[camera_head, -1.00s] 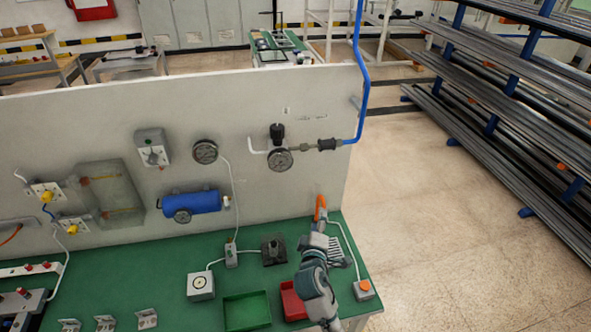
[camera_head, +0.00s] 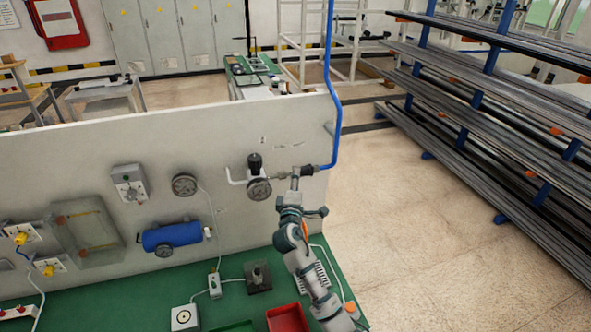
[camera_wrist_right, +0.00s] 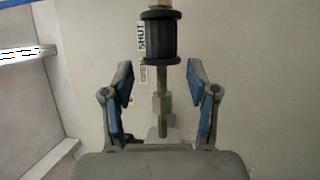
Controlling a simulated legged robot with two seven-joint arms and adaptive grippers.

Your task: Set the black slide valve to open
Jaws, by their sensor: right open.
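The black slide valve (camera_head: 309,170) is a dark sleeve on the pipe line at the panel's upper right, next to the blue pipe. In the right wrist view the black sleeve (camera_wrist_right: 162,38) sits beside the SHUT label (camera_wrist_right: 141,37). The OPEN label (camera_wrist_right: 144,70) is further down, beside the bare rod. My right gripper (camera_head: 294,181) is raised in front of the pipe line, just left of the sleeve. In the wrist view its open fingers (camera_wrist_right: 160,72) stand either side of the rod below the sleeve, with gaps on both sides. My left gripper is not in view.
A round gauge (camera_head: 259,190) and black knob (camera_head: 254,162) are close left of my right gripper. The blue pipe (camera_head: 334,110) rises at the panel's right edge. A red tray (camera_head: 287,318) is on the green bench below. Open floor lies right of the panel.

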